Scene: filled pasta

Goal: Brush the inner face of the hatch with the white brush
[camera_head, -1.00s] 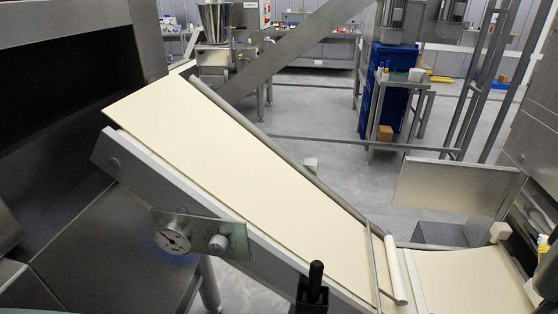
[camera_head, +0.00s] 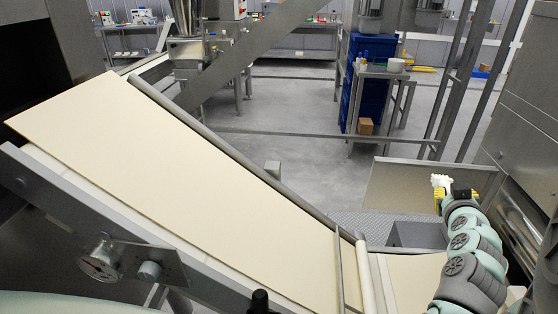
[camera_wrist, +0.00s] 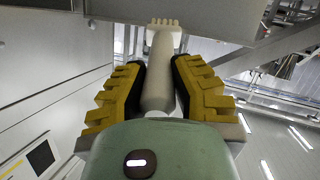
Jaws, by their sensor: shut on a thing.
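The hatch (camera_head: 405,188) is a flat grey-beige plate standing raised at the right of the head view, beside the lower end of the sloping belt. My gripper (camera_head: 445,194), with yellow fingers, is in front of the hatch's right part. It is shut on the white brush (camera_head: 440,180), whose pale head shows just above the fingers. In the wrist view, the brush handle (camera_wrist: 157,75) lies between both yellow fingers (camera_wrist: 160,90), and its bristled head points away from me. Whether the bristles touch the hatch cannot be told.
The cream sloping belt (camera_head: 190,180) with its side rails fills the left and middle. A grey open box-like opening (camera_head: 415,235) lies below the hatch. A steel machine housing (camera_head: 525,150) stands close on the right. A blue crate stack (camera_head: 368,90) stands farther back.

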